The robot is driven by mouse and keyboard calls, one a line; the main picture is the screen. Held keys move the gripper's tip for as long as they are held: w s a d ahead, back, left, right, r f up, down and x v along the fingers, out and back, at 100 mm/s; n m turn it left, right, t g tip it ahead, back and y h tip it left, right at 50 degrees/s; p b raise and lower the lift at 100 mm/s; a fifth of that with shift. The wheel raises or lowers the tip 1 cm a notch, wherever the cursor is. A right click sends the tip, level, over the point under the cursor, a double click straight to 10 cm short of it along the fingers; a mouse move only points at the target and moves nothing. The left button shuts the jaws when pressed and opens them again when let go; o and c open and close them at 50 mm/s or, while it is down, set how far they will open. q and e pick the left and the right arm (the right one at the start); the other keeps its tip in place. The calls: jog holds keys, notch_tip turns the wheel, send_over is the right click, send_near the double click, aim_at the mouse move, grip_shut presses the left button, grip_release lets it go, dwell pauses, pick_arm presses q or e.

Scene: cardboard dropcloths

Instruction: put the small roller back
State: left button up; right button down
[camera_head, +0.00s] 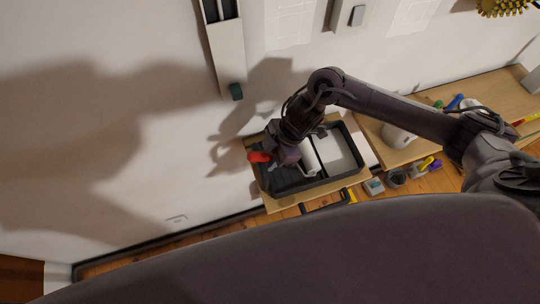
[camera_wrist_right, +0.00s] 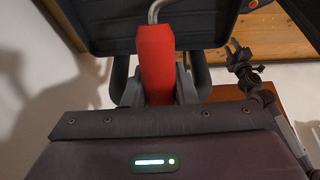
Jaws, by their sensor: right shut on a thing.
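My right gripper (camera_head: 270,157) is shut on the red handle (camera_head: 258,157) of the small roller, at the left side of a black tray (camera_head: 318,184). In the right wrist view the red handle (camera_wrist_right: 155,62) stands between the two fingers, and a bent metal rod runs from its far end over the tray (camera_wrist_right: 112,45). In the head view a white roller sleeve (camera_head: 310,157) shows at the tray's middle, right of the gripper. The gripper hides part of the rod, so I cannot tell whether the sleeve touches the tray.
The tray stands on a wooden top (camera_head: 340,186) against the white wall. A grey wall holder (camera_head: 226,55) hangs above left. To the right, a wooden bench (camera_head: 400,153) carries a white roll (camera_head: 397,136). Small items, including a dark cup (camera_head: 396,178), sit in front of it.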

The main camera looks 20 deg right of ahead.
jog(key=c, duration=0.7)
grip_release()
jog(key=shift+o, duration=0.4)
jog(key=shift+d+r+p, duration=0.2)
jog(key=shift+r+p, duration=0.5)
jog(key=shift+p, duration=0.05)
jog(key=p+v, duration=0.4)
jog(key=v, duration=0.1)
jog(key=p+v, duration=0.2)
jog(key=p, duration=0.1)
jog(key=shift+a+r, duration=0.2)
jog(key=shift+r, duration=0.2)
jog(key=shift+f, duration=0.1)
